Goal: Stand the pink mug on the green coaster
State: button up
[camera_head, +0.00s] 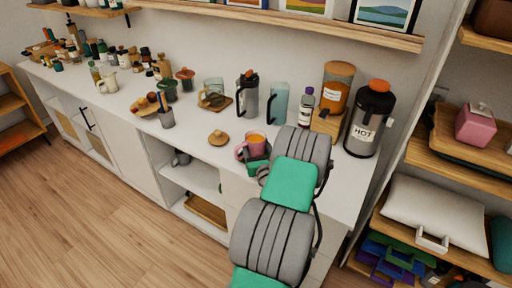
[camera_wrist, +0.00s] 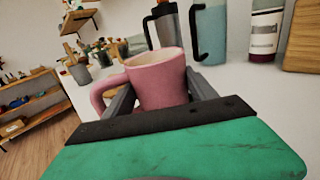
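The pink mug (camera_head: 253,146) is at the front edge of the white counter in the head view, its inside orange-tan. It is large in the wrist view (camera_wrist: 158,82), with its handle on the left. My gripper (camera_wrist: 160,88) has one finger along each side of the mug, and both fingers appear to touch it. The mug's lower part is hidden behind my gripper, so I cannot tell whether it rests on the counter. I cannot make out the green coaster in either view; the green surfaces near the mug are parts of my arm and gripper.
A round wooden lid (camera_head: 218,138) lies left of the mug. Behind are a dark press (camera_head: 247,95), a blue-grey pitcher (camera_head: 278,103), a bottle (camera_head: 305,107) and a HOT dispenser (camera_head: 369,120). A utensil cup (camera_head: 166,117) and several jars crowd the counter farther left.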

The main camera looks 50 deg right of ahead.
jog(key=o, duration=0.4)
